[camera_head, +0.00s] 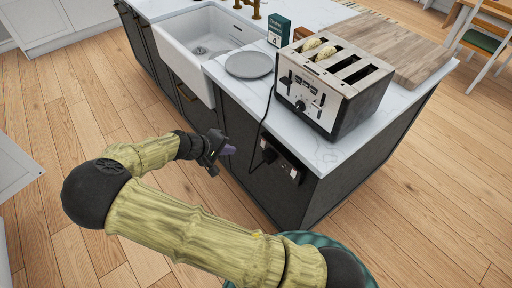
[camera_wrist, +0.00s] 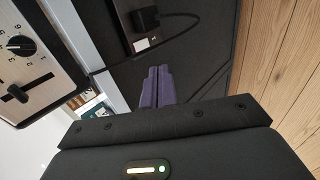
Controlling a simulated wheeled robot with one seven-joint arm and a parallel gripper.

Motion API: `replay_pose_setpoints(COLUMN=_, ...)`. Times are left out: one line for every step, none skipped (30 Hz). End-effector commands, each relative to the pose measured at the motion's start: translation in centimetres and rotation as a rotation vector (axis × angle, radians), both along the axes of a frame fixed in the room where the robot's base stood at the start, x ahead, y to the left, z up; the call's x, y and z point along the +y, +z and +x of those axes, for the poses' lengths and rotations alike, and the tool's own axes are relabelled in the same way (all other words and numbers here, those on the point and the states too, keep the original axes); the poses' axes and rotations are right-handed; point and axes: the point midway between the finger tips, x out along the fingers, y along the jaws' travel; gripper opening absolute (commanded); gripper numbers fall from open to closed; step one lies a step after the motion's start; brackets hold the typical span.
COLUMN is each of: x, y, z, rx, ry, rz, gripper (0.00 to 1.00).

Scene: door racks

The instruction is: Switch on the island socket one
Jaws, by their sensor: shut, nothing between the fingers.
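The island socket (camera_head: 282,160) is a dark double outlet plate on the island's dark side panel, below the worktop edge. A black plug with a cord sits in its left half. In the wrist view the socket plate (camera_wrist: 163,22) is at the top, with the black plug (camera_wrist: 145,19) and a small white switch (camera_wrist: 142,44) on it. My gripper (camera_head: 229,150) is shut and empty, in front of the island side, left of the socket. In the wrist view its purple fingertips (camera_wrist: 158,72) are together, below the white switch in the picture and apart from it as far as I can tell.
A toaster (camera_head: 331,83) with bread in it stands on the white worktop (camera_head: 318,153) above the socket. Its black cord hangs over the edge to the plug. A grey plate (camera_head: 249,65) and a white sink (camera_head: 190,52) are farther left. The wooden floor (camera_head: 60,110) is clear.

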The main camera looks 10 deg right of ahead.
Motion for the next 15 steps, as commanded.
replay_pose_setpoints(x=0.0, y=0.0, z=0.0, rx=0.000, ry=-0.001, rz=0.001, gripper=0.00)
replay_pose_setpoints(x=0.0, y=0.0, z=0.0, rx=0.000, ry=-0.001, rz=0.001, gripper=0.00)
replay_pose_setpoints(x=0.0, y=0.0, z=0.0, rx=0.000, ry=-0.001, rz=0.001, gripper=0.00)
replay_pose_setpoints(x=0.0, y=0.0, z=0.0, rx=0.001, ry=-0.001, rz=0.002, gripper=0.00)
replay_pose_setpoints(x=0.0, y=0.0, z=0.0, rx=0.001, ry=-0.001, rz=0.002, gripper=0.00)
replay_pose_setpoints(x=-0.1, y=-0.1, z=0.0, rx=0.001, ry=-0.001, rz=0.002, gripper=0.00)
replay_pose_setpoints(x=-0.2, y=-0.1, z=0.0, rx=0.001, ry=-0.001, rz=0.002, gripper=0.00)
replay_pose_setpoints(x=-0.2, y=-0.2, z=0.1, rx=0.001, ry=-0.002, rz=0.001, gripper=0.00)
replay_pose_setpoints(x=-0.4, y=-0.3, z=0.2, rx=0.001, ry=-0.002, rz=0.001, gripper=0.00)
replay_pose_setpoints(x=-0.6, y=-0.5, z=0.2, rx=0.001, ry=-0.003, rz=0.002, gripper=0.00)
replay_pose_setpoints(x=-0.8, y=-0.7, z=0.3, rx=0.001, ry=-0.004, rz=0.002, gripper=0.00)
replay_pose_setpoints(x=-1.1, y=-1.0, z=0.5, rx=0.002, ry=-0.004, rz=0.000, gripper=0.00)
replay_pose_setpoints(x=-1.4, y=-1.2, z=0.6, rx=0.002, ry=-0.005, rz=0.000, gripper=0.00)
replay_pose_setpoints(x=-1.6, y=-1.5, z=0.7, rx=0.001, ry=-0.005, rz=0.001, gripper=0.00)
replay_pose_setpoints(x=-2.1, y=-1.9, z=0.9, rx=0.002, ry=-0.006, rz=0.000, gripper=0.00)
